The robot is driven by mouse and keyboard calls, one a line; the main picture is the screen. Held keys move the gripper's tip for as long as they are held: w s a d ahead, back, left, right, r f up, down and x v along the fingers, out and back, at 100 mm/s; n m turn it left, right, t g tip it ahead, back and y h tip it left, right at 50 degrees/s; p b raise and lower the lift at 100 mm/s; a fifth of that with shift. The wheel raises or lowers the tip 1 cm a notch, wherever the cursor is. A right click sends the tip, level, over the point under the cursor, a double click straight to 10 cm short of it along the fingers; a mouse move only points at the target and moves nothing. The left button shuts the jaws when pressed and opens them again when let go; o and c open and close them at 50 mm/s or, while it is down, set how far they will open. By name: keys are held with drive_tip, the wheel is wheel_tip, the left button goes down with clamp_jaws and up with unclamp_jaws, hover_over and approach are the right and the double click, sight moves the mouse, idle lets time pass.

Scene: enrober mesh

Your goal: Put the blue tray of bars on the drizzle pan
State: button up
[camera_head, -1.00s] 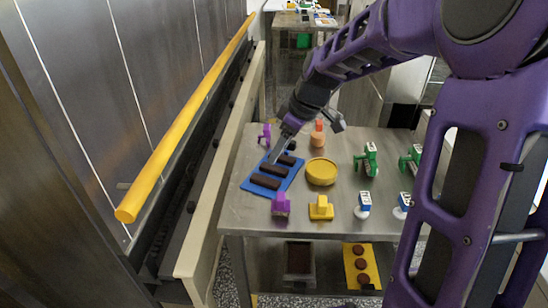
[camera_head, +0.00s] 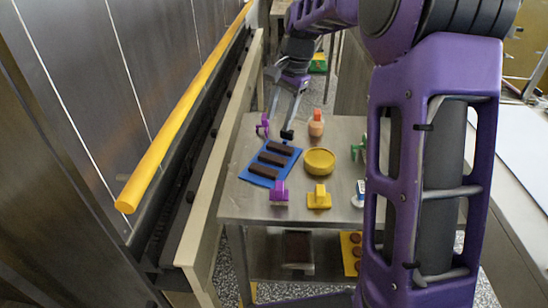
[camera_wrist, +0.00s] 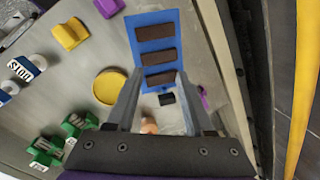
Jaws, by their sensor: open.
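The blue tray (camera_head: 253,178) lies flat on the steel table with three dark brown bars (camera_head: 268,171) across it. It also shows in the wrist view (camera_wrist: 143,31). My gripper (camera_head: 279,121) is open and empty, above the table just beyond the tray's far end. In the wrist view my spread fingers (camera_wrist: 160,76) point toward the tray's near end, apart from it. A dark rectangular pan (camera_head: 298,248) sits on the lower shelf; I cannot tell whether it is the drizzle pan. My arm hides part of the table's right side.
A yellow round dish (camera_head: 319,162) stands right of the tray. Purple (camera_head: 279,194) and yellow (camera_head: 319,197) pieces stand in front. A small black block (camera_wrist: 167,98) and an orange-topped bottle (camera_head: 316,123) are near the far end. A yellow rail (camera_head: 185,115) runs along the left.

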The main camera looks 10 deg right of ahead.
drive_tip(key=w+r+m, duration=0.1)
drive_tip(key=m, duration=0.6)
drive_tip(key=m+h+b, duration=0.1)
drive_tip(key=m+h, duration=0.1)
drive_tip(key=m, duration=0.6)
hover_over(272, 157)
drive_tip(key=shift+g, duration=0.4)
drive_tip(key=f, duration=0.9)
drive_tip(key=shift+s+d+f, duration=0.25)
drive_tip(key=shift+d+f, duration=0.05)
drive_tip(key=shift+d, duration=0.1)
drive_tip(key=f, duration=0.3)
drive_tip(key=f+b, duration=0.1)
drive_tip(key=f, duration=0.1)
drive_tip(key=shift+w+a+f, duration=0.2)
drive_tip(key=shift+a+f, duration=0.1)
clamp_jaws()
